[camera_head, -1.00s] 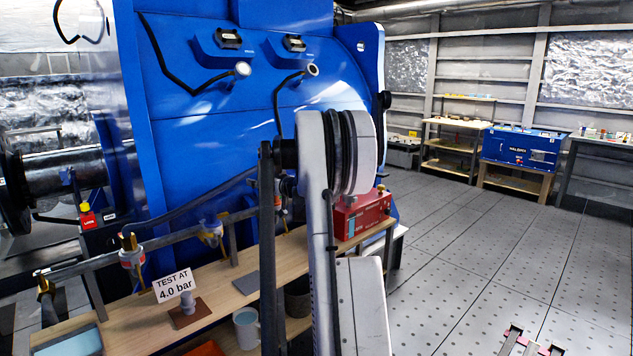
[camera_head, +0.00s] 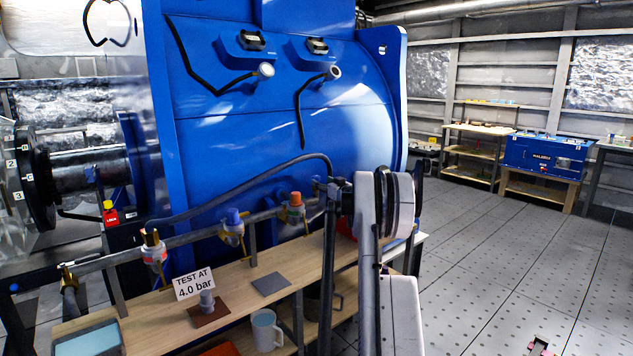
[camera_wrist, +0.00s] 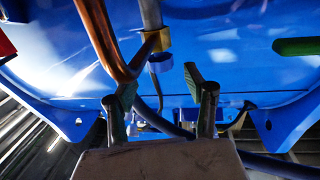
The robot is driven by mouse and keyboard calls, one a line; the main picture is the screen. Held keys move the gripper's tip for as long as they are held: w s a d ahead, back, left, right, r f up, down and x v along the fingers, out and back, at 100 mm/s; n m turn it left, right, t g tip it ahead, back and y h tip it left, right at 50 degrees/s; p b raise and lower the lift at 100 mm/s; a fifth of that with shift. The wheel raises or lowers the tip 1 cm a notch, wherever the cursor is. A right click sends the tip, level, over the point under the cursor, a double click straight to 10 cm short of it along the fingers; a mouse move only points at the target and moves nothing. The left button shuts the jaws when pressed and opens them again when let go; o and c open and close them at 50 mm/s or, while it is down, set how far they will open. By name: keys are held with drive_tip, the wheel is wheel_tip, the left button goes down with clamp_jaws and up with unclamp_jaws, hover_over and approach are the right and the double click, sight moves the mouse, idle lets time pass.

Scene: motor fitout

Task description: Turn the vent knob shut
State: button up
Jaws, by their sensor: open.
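No knob is labelled as the vent. In the head view a pipe manifold (camera_head: 195,242) runs along the bench. The head view does not show my fingers; my arm covers part of the bench. In the wrist view my gripper (camera_wrist: 162,88) is open, with nothing clearly held between its fingers. A brass fitting (camera_wrist: 157,41) and a small blue part (camera_wrist: 160,62) lie beyond the fingertips. A copper-coloured pipe (camera_wrist: 100,40) passes close to the left finger.
A large blue housing (camera_head: 285,120) rises behind. A green handle (camera_wrist: 297,46) is right in the wrist view. The floor at right is mostly clear.

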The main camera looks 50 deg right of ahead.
sight(318, 179)
drive_tip(key=shift+x, duration=2.8)
clamp_jaws()
